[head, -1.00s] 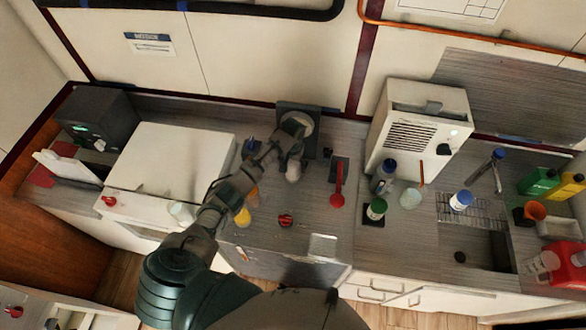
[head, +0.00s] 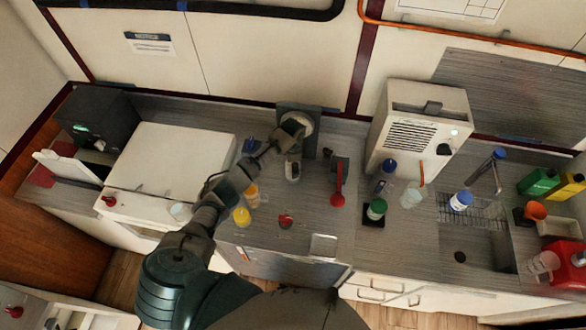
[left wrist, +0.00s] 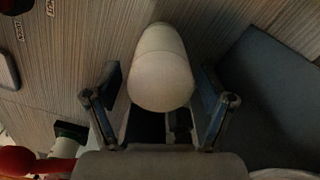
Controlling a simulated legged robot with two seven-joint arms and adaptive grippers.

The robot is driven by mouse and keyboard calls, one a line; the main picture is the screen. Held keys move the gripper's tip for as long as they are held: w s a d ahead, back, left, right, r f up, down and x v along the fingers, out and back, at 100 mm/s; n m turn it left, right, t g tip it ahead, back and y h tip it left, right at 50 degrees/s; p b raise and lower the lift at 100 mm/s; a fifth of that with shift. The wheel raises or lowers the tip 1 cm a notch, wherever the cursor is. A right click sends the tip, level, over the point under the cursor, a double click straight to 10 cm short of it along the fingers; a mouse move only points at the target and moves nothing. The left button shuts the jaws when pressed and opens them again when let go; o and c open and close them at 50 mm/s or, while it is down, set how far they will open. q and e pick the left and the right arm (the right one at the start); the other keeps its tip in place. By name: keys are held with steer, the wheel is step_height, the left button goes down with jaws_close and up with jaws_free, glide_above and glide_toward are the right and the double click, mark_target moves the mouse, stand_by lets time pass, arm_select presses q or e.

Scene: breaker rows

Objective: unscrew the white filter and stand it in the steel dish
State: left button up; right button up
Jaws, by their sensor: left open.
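The white filter (left wrist: 160,65) is a smooth, round-ended cylinder in the left wrist view. It sits between the two spread fingers of my left gripper (left wrist: 160,100), with a gap visible on each side. In the head view my left gripper (head: 291,163) is just below the dark wall plate (head: 310,150) with its round pale fitting, and the arm hides much of the filter there. A small square steel dish (head: 323,245) lies near the counter's front edge, right of and below the gripper. My right gripper does not show.
A red-handled tool (head: 338,185) lies right of the gripper. Yellow cups (head: 242,216) and a red knob (head: 286,220) are near the arm. A green-capped bottle (head: 376,209) stands farther right. Bare counter (head: 318,207) lies between the wall plate and the dish.

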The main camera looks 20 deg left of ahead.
arm_select(q)
steer(key=c, duration=1)
steer(key=n, duration=0.5)
steer(key=shift+d, duration=0.1)
steer(key=n, duration=0.8)
steer(key=shift+n, duration=0.3)
steer(key=n, duration=0.3)
steer(key=shift+n, duration=0.4)
steer(key=o, duration=1)
